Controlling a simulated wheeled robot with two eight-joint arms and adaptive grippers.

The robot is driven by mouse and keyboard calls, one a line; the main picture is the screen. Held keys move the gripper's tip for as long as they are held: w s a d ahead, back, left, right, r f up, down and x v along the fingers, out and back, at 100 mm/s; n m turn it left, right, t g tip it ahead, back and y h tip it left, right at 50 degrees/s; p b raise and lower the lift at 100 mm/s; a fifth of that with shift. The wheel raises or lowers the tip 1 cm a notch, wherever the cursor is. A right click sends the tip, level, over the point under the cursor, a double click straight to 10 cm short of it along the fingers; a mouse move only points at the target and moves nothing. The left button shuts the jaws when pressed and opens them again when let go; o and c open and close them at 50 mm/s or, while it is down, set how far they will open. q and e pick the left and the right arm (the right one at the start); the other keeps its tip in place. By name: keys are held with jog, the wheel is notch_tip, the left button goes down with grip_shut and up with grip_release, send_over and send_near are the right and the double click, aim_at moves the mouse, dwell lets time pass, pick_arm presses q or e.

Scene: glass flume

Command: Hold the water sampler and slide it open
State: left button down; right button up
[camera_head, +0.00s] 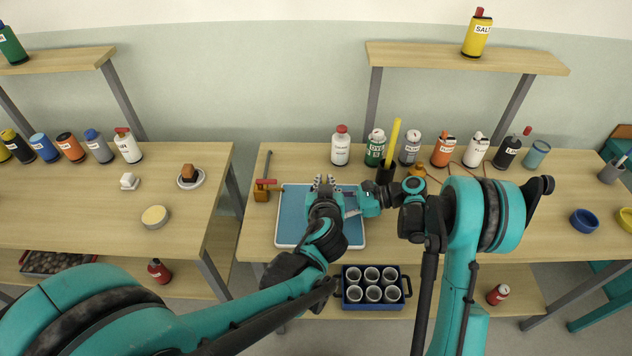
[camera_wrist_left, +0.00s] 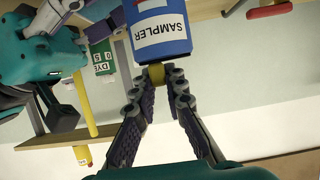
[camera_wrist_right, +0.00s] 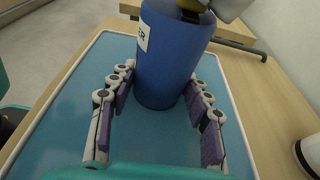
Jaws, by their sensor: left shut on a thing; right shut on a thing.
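The water sampler is a blue cylinder with a white SAMPLER label and a yellow end piece. In the left wrist view the sampler (camera_wrist_left: 163,38) is large at the top, and my left gripper (camera_wrist_left: 158,75) is shut on its yellow end. In the right wrist view the sampler's blue body (camera_wrist_right: 170,60) stands between the fingers of my right gripper (camera_wrist_right: 162,84), which is shut on it. In the head view my left gripper (camera_head: 324,184) and right gripper (camera_head: 358,201) meet above the blue tray (camera_head: 290,212), and the arms mostly hide the sampler there.
Several bottles, including a green DYE bottle (camera_head: 375,150), line the table's back. A yellow stick (camera_head: 391,142) stands in a dark holder close by. A caddy of cups (camera_head: 345,290) sits on the lower shelf.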

pick_arm(q)
jog(key=shift+d, duration=0.4)
jog(key=c, duration=1.5)
grip_release()
jog(key=shift+c, duration=0.2)
jog(key=v, duration=1.2)
pick_arm(e)
jog(key=o, duration=1)
jog(key=shift+c, duration=0.2)
jog(key=shift+d, duration=0.1)
